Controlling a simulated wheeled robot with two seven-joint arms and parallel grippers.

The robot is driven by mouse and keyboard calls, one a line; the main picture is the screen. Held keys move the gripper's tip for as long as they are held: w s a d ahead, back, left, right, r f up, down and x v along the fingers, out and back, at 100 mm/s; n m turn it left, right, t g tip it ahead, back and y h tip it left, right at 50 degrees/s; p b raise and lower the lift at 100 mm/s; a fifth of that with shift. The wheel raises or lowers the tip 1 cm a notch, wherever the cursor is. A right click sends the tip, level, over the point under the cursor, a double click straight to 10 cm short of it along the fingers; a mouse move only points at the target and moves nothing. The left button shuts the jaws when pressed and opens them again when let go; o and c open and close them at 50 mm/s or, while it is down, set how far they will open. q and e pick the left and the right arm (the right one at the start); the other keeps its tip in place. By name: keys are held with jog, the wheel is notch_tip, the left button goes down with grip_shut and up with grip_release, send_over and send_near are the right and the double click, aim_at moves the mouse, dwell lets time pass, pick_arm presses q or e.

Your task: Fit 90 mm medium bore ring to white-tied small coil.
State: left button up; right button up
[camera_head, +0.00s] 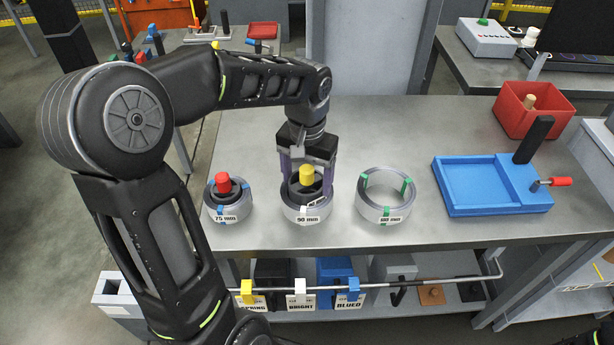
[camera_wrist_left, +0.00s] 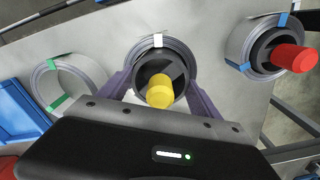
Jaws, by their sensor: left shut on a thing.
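The white-tied coil (camera_head: 306,214) stands in the middle of the bench, with a 90 mm label on its front. A dark ring (camera_head: 296,187) with a yellow knob (camera_head: 306,174) is at its bore; how deep it sits I cannot tell. My left gripper (camera_head: 307,182) points down over the coil, its purple fingers shut on the dark ring. In the left wrist view the fingers flank the ring (camera_wrist_left: 150,68) and its yellow knob, with the white-tied coil (camera_wrist_left: 183,47) behind. My right gripper is not in view.
A blue-tied coil (camera_head: 229,212) with a red-knobbed ring stands left. A green-tied coil (camera_head: 384,212) with an empty bore stands right. A blue tray (camera_head: 478,208) and red bin (camera_head: 510,122) lie further right. A rail with tagged hooks (camera_head: 400,286) runs below the front edge.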

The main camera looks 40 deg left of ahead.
aim_at(306, 168)
pick_arm(q)
jog(key=shift+f+b, duration=0.3)
jog(key=shift+f, duration=0.2)
jog(key=o, duration=1.6)
jog(key=shift+c, duration=0.2)
jog(key=shift+r, duration=4)
jog(key=shift+s+f, duration=0.1)
